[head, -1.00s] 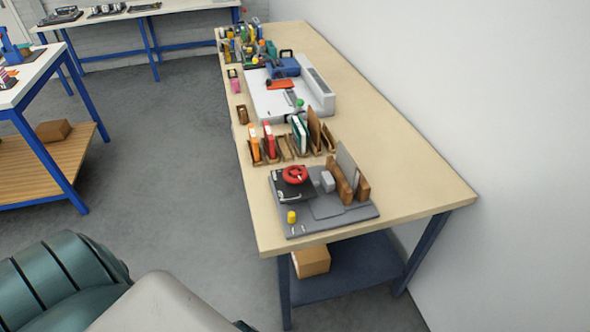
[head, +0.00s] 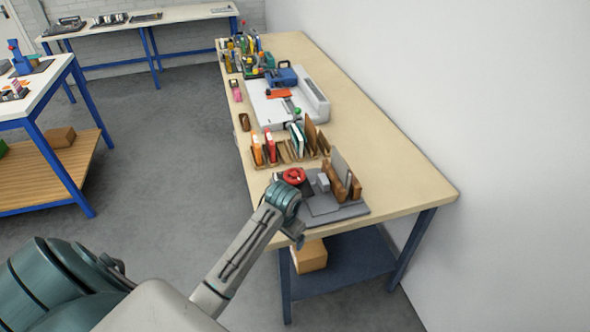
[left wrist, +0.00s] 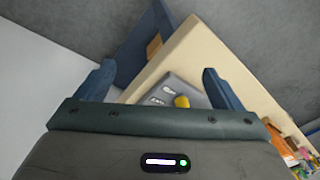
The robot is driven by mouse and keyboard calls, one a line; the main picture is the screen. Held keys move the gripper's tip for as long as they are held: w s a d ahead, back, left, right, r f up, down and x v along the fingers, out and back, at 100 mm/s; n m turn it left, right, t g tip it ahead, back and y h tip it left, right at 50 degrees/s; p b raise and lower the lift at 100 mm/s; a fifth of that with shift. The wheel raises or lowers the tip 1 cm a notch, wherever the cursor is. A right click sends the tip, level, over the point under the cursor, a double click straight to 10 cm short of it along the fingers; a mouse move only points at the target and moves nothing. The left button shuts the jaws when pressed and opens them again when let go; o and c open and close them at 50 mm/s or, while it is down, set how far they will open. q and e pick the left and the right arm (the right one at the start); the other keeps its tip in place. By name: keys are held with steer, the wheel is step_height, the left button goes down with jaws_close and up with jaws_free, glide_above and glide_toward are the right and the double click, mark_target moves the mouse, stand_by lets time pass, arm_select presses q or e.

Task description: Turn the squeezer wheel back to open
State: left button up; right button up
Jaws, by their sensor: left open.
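The red squeezer wheel (head: 294,176) sits on top of the dark squeezer, at the near end of the long bench. The squeezer stands on a grey base plate (head: 345,212). My left arm crosses in front of the plate's left part and hides some of the squeezer. My left gripper (head: 298,242) is at the bench's near left edge, below the wheel in the picture. In the left wrist view its two fingers (left wrist: 159,85) are wide apart with nothing between them. Beyond them lie a corner of the grey plate and a yellow knob (left wrist: 181,102). The wheel is not seen there.
Wooden holders with a grey sheet (head: 340,176) stand on the plate's right. Behind are a rack of colored books (head: 270,147) and a white machine (head: 275,107). A cardboard box (head: 309,256) is on the shelf below. The bench's right strip is clear, beside a white wall.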

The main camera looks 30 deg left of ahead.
arm_select(q)
glide_toward(295, 173)
steer(key=shift+g, duration=0.4)
steer(key=s+d+f, duration=0.1)
steer(key=f, duration=0.1)
steer(key=s+f, duration=0.2)
steer(key=s+d+f, duration=0.1)
steer(key=s+f, duration=0.1)
steer(key=shift+s+d+f, duration=0.1)
steer(key=shift+d+f, duration=0.15)
steer(key=shift+d, duration=0.1)
steer(key=w+a+r+h, duration=0.1)
steer(key=w+a+r, duration=0.4)
steer(key=r, duration=0.4)
steer(key=shift+n+g, duration=0.4)
steer(key=f+p, duration=0.1)
steer(key=f, duration=0.2)
steer(key=w+f+p, duration=0.1)
steer(key=f, duration=0.2)
steer(key=d+f+p, duration=0.1)
steer(key=f, duration=0.2)
steer(key=shift+w+d+f+p, duration=0.15)
steer(key=shift+w+f+p, duration=0.1)
steer(key=shift+p, duration=0.15)
steer(key=shift+f, duration=0.65)
steer(key=c, duration=1)
